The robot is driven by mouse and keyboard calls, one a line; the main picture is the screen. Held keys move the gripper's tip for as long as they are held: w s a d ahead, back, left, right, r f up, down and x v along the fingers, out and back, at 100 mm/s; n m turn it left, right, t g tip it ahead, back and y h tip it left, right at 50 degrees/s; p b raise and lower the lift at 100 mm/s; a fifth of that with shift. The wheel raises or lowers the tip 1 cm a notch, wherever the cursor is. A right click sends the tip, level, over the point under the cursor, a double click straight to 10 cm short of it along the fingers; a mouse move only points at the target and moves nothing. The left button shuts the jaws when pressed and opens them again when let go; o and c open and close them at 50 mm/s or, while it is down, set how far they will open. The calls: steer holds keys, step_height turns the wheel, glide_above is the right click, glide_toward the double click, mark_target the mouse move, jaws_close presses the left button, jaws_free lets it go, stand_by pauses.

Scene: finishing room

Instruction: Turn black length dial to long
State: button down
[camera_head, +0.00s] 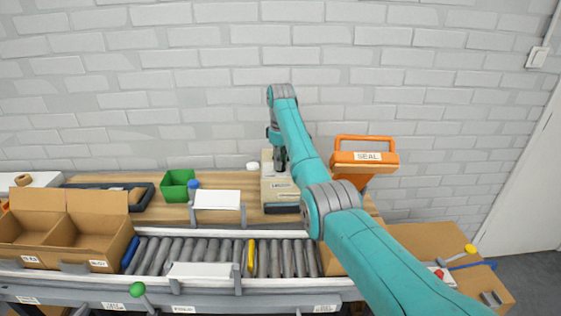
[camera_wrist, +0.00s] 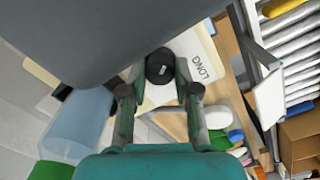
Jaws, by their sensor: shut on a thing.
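The black length dial (camera_wrist: 160,66) is a round knob with a small light mark on its top. The dial itself cannot be made out in the head view.
An orange SEAL handle (camera_head: 366,157) stands right of the machine, close to my arm. A green bin (camera_head: 178,186) and a white round item (camera_head: 253,166) are on the bench to the left. A roller conveyor (camera_head: 205,256) and cardboard box (camera_head: 100,228) lie in front.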

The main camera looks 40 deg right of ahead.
steer(key=m, duration=1.2)
steer(key=shift+m, duration=1.9)
steer(key=c, duration=0.8)
jaws_free()
steer(key=shift+c, duration=0.2)
